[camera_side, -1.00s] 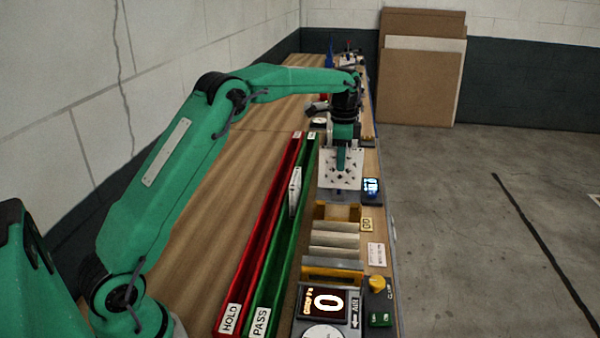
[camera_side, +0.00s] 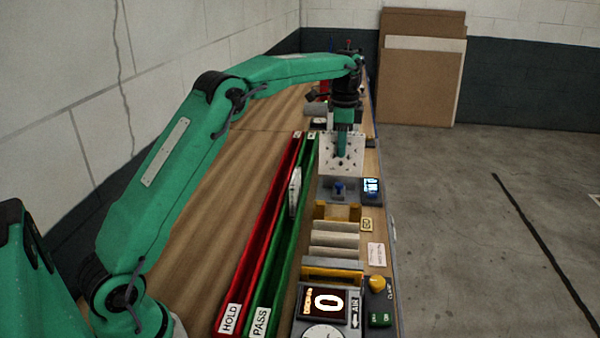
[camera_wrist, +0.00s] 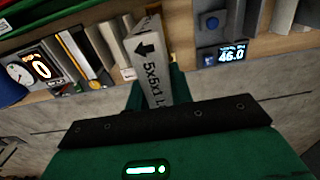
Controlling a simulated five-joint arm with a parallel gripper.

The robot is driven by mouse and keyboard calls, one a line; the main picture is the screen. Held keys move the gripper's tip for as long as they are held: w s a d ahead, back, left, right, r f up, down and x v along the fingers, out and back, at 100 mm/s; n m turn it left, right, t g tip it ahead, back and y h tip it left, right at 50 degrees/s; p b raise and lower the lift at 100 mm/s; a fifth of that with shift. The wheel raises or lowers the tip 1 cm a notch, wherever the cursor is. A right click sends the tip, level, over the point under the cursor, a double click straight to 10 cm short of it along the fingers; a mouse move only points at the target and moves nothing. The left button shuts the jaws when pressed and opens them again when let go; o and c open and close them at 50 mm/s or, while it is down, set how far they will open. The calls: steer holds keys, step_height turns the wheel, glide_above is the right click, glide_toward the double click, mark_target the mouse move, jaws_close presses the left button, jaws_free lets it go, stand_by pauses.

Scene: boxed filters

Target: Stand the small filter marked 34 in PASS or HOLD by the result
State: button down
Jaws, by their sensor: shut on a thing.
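My gripper (camera_side: 342,140) is shut on a thin, pale filter (camera_side: 329,160) with dark spots on its face. The filter is upright and raised above a grey block with a blue knob (camera_side: 338,188). In the wrist view the filter's edge (camera_wrist: 150,62) reads 5x5x1 with a black arrow; no 34 is readable. The red HOLD channel (camera_side: 240,290) and green PASS channel (camera_side: 270,290) run side by side, left of the filter. Another white filter (camera_side: 295,190) stands in or beside the green channel; I cannot tell which.
A lit display (camera_side: 371,187) beside the grey block reads 46.0 in the wrist view (camera_wrist: 232,55). Nearer are a rack of pale filters (camera_side: 335,240), a gauge unit (camera_side: 327,302) showing 0, and a clamp box (camera_side: 378,300). The wooden bench left of the channels is clear.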

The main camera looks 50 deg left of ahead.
mark_target(331, 134)
steer(key=shift+r, duration=0.85)
steer(key=shift+s+a+r+n, duration=0.15)
steer(key=shift+s+a+n, duration=0.25)
steer(key=shift+s+n, duration=0.25)
steer(key=shift+s+a+r+n, duration=0.15)
steer(key=shift+s+a+n, duration=0.2)
steer(key=shift+s+n, duration=0.25)
steer(key=s+a+n, duration=0.2)
steer(key=s+n, duration=0.6)
steer(key=s, duration=0.1)
steer(key=s+a+n, duration=0.2)
steer(key=s+n, duration=0.6)
steer(key=s, duration=0.2)
step_height(331, 134, down, 15)
steer(key=shift+w+r, duration=0.2)
steer(key=shift+f+m, duration=0.1)
steer(key=shift+m, duration=0.15)
steer(key=shift+f, duration=1.75)
steer(key=shift+f, duration=0.15)
